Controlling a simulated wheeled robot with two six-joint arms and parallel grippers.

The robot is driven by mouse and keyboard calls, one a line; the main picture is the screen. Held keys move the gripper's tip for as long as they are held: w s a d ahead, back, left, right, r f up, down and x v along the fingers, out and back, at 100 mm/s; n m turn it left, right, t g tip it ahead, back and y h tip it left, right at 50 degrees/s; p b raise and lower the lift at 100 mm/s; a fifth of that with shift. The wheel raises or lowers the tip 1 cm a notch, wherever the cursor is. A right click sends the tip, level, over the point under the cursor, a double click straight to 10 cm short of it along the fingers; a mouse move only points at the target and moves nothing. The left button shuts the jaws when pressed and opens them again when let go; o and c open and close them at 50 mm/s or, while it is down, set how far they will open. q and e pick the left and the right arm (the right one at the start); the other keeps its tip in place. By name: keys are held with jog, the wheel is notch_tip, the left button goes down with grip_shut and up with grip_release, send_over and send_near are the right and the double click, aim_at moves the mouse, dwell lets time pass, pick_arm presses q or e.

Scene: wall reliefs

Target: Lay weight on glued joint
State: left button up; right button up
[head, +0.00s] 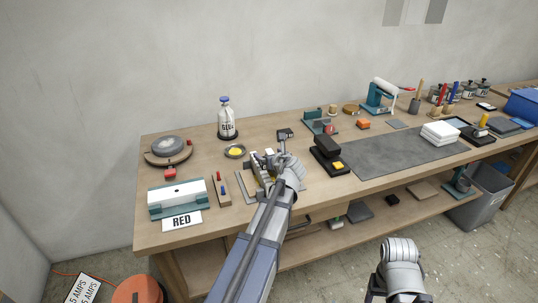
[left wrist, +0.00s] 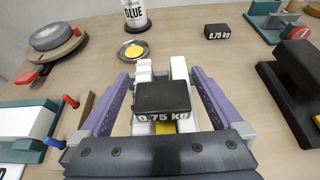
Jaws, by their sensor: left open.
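A black weight marked 0.75 KG (left wrist: 162,97) sits between the fingers of my left gripper (left wrist: 161,76) in the left wrist view. The purple fingers are open, one on each side of it. White pieces (left wrist: 179,68) show behind and below the weight, with a bit of yellow (left wrist: 166,128) under its near edge; the joint itself is hidden. A second 0.75 kg weight (left wrist: 217,31) stands apart on the bench, and it shows in the head view (head: 285,133). My left gripper in the head view (head: 264,162) is over the bench, partly covering the white pieces.
A glue bottle (head: 227,118) and a dish of yellow glue (head: 235,151) stand behind the work. A round turntable (head: 169,150), a teal fixture (head: 178,198) and a small tray (head: 221,190) are left. A black stand (head: 327,155) is close right. The grey mat (head: 388,153) has free room.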

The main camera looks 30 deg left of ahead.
pick_arm(q)
jog(key=p+v, duration=0.3)
jog(key=v, duration=0.9)
jog(key=shift+f+p, duration=0.15)
jog(key=shift+p, duration=0.25)
jog(key=b+x, duration=0.4)
jog(key=x, duration=0.7)
jog(key=shift+w+a+f+b, duration=0.15)
jog(key=shift+w+a+b, duration=0.05)
jog(key=shift+w+b, duration=0.1)
jog(key=shift+a+f+b, duration=0.2)
jog(key=shift+f+b, duration=0.05)
jog(key=shift+b, duration=0.05)
jog(key=shift+f+b, duration=0.35)
jog(key=shift+r, duration=0.15)
